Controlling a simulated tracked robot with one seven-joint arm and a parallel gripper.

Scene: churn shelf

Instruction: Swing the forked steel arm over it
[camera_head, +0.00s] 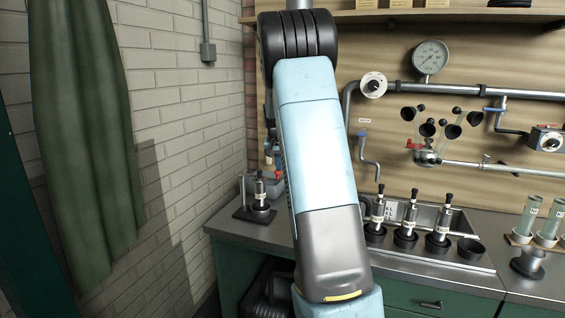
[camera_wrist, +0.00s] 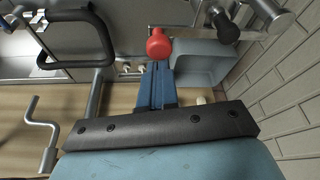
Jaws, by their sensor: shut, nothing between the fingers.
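My gripper (camera_wrist: 156,72) shows in the wrist view as narrow blue fingers, closed together, reaching up from a dark bolted bar. A red ball knob (camera_wrist: 159,44) lies at the fingertips in that picture; I cannot tell whether they touch. Bright steel parts (camera_wrist: 275,16) are at the upper right, beside a black-topped piece (camera_wrist: 226,30). I cannot make out which steel part is the forked arm. In the head view, a dark-capped steel vial (camera_head: 260,190) stands on a black base left of my arm.
A blue-grey box (camera_wrist: 198,62) is right of the fingers, near the brick wall (camera_wrist: 300,85). Several capped vials (camera_head: 409,214) stand in a tray right of my arm. A bent crank (camera_wrist: 40,125) and pipes (camera_head: 455,91) run along the wooden back panel.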

